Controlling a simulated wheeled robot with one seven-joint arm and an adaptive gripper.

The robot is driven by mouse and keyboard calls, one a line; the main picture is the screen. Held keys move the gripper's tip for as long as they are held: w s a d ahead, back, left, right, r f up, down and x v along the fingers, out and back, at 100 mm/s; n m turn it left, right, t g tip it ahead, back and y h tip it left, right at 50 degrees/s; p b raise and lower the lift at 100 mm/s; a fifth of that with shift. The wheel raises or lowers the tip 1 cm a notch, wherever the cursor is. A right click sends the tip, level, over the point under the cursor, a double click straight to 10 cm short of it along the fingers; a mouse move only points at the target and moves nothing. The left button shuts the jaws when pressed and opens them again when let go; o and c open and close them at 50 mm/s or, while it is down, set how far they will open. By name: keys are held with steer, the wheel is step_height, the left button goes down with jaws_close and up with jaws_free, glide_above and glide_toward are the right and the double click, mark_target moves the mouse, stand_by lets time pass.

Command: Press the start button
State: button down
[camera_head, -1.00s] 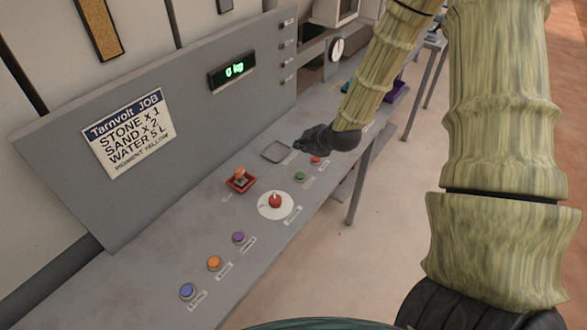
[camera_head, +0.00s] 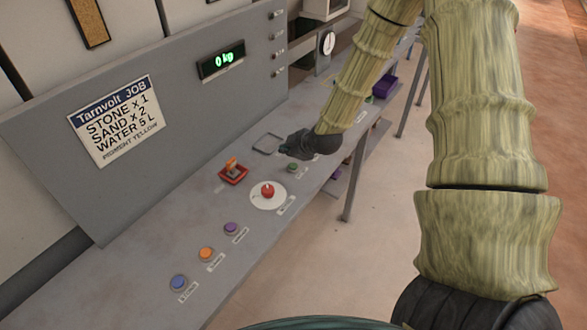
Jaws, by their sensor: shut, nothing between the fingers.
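A small green button (camera_head: 292,167) sits on the grey sloping console, with a label beside it too small to read. I cannot tell from the lettering which button is the start button. My gripper (camera_head: 284,150) is dark and shut, with nothing in it. Its tip is just above and beyond the green button in the picture, near a square outlined plate (camera_head: 268,143). Whether it touches the panel is unclear.

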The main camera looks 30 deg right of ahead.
mark_target(291, 167)
steer(key=shift+s+d+f+b, duration=0.15)
steer(key=shift+f+b, duration=0.15)
steer(key=shift+f, duration=0.3)
steer(key=shift+s+d+f+b, duration=0.15)
steer(key=shift+f+b, duration=0.15)
steer(key=shift+f, duration=0.25)
steer(key=shift+w+a+f, duration=0.1)
steer(key=shift+w+a, duration=0.05)
steer(key=shift+a, duration=0.05)
steer(key=shift+d, duration=0.1)
steer(key=shift+f, duration=0.15)
steer(key=shift+s+f, duration=0.2)
steer(key=shift+f, duration=0.05)
